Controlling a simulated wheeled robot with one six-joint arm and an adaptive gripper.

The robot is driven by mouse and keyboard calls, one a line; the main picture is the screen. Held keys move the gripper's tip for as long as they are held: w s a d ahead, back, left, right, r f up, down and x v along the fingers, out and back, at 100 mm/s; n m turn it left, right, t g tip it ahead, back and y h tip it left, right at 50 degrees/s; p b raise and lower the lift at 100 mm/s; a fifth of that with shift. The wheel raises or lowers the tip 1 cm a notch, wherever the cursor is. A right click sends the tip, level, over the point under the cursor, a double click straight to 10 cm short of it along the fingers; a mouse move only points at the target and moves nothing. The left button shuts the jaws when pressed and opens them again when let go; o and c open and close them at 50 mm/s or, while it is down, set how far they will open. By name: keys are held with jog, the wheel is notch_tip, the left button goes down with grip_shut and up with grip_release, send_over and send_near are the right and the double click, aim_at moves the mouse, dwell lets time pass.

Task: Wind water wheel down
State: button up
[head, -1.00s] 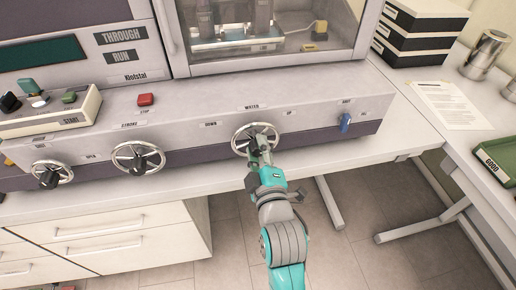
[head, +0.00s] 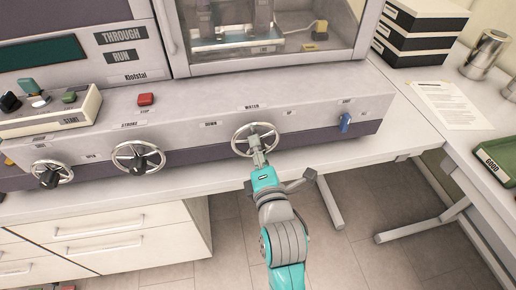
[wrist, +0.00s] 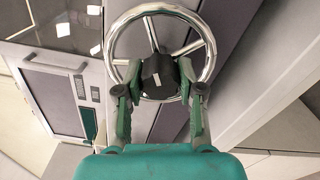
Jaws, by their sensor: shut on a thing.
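The water wheel (head: 240,146) is a chrome handwheel with spokes and a dark hub, on the machine's front under the label WATER (head: 251,107), with DOWN to its left and UP to its right. My gripper (head: 259,150) is in front of it, its fingers at the hub. In the wrist view the wheel's rim (wrist: 121,27) and black hub (wrist: 160,76) show close up. The fingers of my gripper (wrist: 160,90) lie on either side of the hub and are shut on it. The exact contact at the fingertips is partly hidden.
Two similar handwheels, the stroke wheel (head: 138,157) and another (head: 50,174), sit to the left. A red button (head: 145,99) is on the panel above, and a blue switch (head: 345,122) is to the right. Floor is open below the bench edge.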

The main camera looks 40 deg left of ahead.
jog(key=shift+f+n, duration=0.1)
jog(key=shift+n, duration=0.3)
jog(key=o, duration=1.1)
jog(key=shift+o, duration=0.2)
jog(key=v, duration=1.2)
